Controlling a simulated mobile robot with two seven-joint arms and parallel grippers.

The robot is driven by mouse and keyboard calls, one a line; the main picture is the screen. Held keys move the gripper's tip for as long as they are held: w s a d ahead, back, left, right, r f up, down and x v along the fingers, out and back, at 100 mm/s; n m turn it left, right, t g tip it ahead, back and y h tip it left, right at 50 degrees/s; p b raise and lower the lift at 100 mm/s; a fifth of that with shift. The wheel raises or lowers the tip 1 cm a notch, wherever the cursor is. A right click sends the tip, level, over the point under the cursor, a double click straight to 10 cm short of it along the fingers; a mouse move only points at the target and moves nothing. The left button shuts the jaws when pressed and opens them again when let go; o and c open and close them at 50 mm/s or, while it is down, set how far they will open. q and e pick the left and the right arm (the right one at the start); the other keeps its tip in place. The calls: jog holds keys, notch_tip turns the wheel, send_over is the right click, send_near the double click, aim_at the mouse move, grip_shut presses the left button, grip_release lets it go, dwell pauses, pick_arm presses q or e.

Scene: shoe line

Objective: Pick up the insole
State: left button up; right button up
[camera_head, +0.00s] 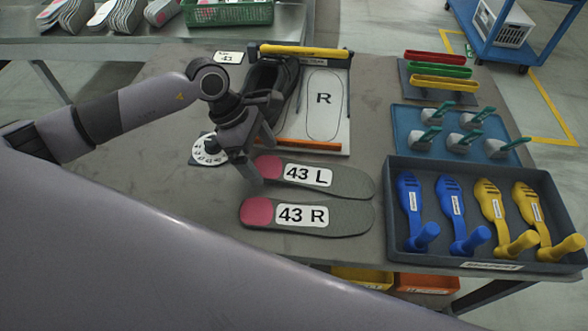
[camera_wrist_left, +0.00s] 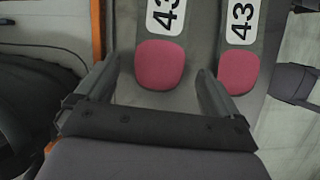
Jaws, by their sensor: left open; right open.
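Two grey insoles with pink heels lie flat side by side on the table: the insole marked 43 L (camera_head: 345,182) and, nearer to me, the insole marked 43 R (camera_head: 345,217). My left gripper (camera_head: 263,164) is open at the heel end of the 43 L insole. In the left wrist view the gripper (camera_wrist_left: 158,72) has its fingers on either side of the 43 L pink heel (camera_wrist_left: 160,64), with nothing held. The 43 R pink heel (camera_wrist_left: 238,71) lies just outside the right finger. I cannot tell the fingers' height. My right gripper is not in view.
Beyond the insoles stand a dark shoe (camera_head: 268,80) and a board marked R (camera_head: 340,100) with an orange bar. A dark tray (camera_head: 390,240) with blue and yellow handled tools is at right. A dial disc (camera_head: 203,156) lies left of the gripper.

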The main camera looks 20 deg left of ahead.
pick_arm(q)
jog(key=shift+x, duration=1)
jog(key=c, duration=1.1)
pick_arm(e)
jog(key=shift+w, duration=0.15)
pick_arm(q)
jog(key=shift+r, duration=0.1)
pick_arm(e)
jog(key=shift+r, duration=0.1)
